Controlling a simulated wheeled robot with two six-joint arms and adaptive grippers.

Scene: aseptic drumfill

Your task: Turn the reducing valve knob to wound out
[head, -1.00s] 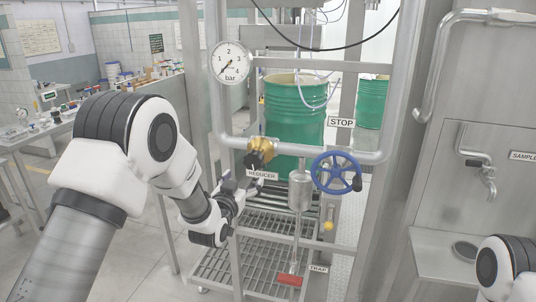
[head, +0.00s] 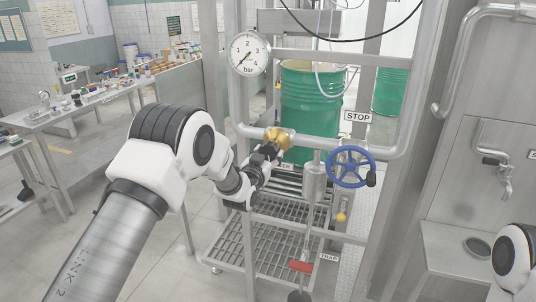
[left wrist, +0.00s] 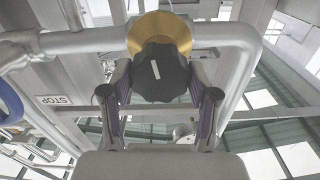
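The reducing valve has a brass body (head: 278,138) on the horizontal pipe below the gauge. My left gripper (head: 265,158) is at the knob from below and in front. In the left wrist view its fingers (left wrist: 160,92) stand apart, one on each side of the knob; I see no clear grip on it. The REDUCER label is mostly hidden by the gripper. My right gripper is out of view.
The pressure gauge (head: 250,54) stands above left of the valve. A blue handwheel (head: 351,167) and a steel trap body (head: 314,183) are close on the right. A green drum (head: 311,105) stands behind the pipe. The grated shelf (head: 262,238) lies below.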

